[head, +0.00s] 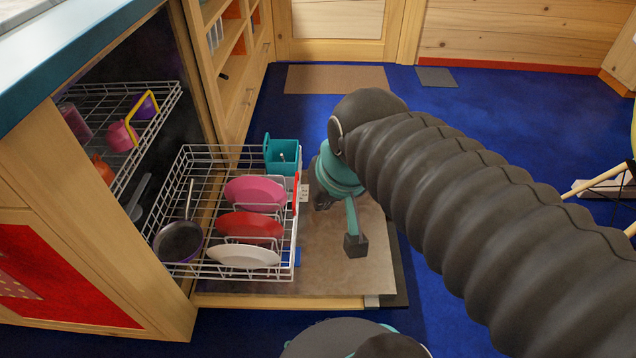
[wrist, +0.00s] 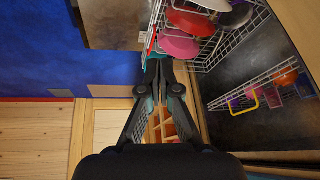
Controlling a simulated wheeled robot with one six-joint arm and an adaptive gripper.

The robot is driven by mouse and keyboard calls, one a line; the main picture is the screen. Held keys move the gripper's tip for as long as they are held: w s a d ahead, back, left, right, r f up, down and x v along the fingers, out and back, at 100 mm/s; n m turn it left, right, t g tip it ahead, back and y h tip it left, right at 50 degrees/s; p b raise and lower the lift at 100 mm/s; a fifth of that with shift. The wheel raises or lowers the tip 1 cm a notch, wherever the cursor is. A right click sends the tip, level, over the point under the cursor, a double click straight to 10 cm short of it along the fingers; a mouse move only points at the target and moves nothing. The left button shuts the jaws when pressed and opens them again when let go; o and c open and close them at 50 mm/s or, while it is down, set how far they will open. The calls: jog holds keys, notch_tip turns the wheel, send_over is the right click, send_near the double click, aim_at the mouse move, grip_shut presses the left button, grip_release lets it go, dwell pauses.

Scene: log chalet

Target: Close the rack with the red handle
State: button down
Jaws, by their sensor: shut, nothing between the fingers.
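The lower rack (head: 222,275) is a white wire basket, pulled out of the dishwasher over its lowered door. Its red handle (head: 297,190) is a thin strip on the outer end; a sliver of the red handle (wrist: 152,42) shows in the wrist view. The rack holds pink, red and white plates, a dark pan and a teal cutlery basket. My gripper (head: 321,197) is just outside that end, near the handle, partly hidden by my own arm. In the wrist view my gripper (wrist: 158,68) has its fingertips together and empty. I cannot tell whether it touches the rack.
The upper rack (head: 160,103) with a yellow handle (head: 142,115) sits inside the dishwasher with cups. The open door (head: 345,270) lies flat below the lower rack. Wooden shelves (head: 228,50) stand behind.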

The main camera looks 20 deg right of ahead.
jog(key=w+d+f+m+g+y+b, duration=0.1)
jog(key=w+d+f+m+y, duration=0.15)
jog(key=w+f+m, duration=0.4)
jog(key=w+d+f+m+g+y+b, duration=0.1)
jog(key=w+d+m+g+b, duration=0.2)
jog(key=w, duration=0.7)
jog(key=w+d+f+m+t+y+b, duration=0.1)
jog(key=w+d+f+m+y, duration=0.1)
jog(key=w+d+f+m, duration=0.5)
jog(key=w+d+f+m+t+y, duration=0.1)
jog(key=w+d+f+m, duration=0.35)
jog(key=f, duration=0.55)
jog(key=w+a+f+b, duration=0.2)
jog(key=w+a+f, duration=0.2)
jog(key=a+f, duration=0.4)
jog(key=shift+a+f, duration=0.15)
jog(key=shift+a, duration=0.8)
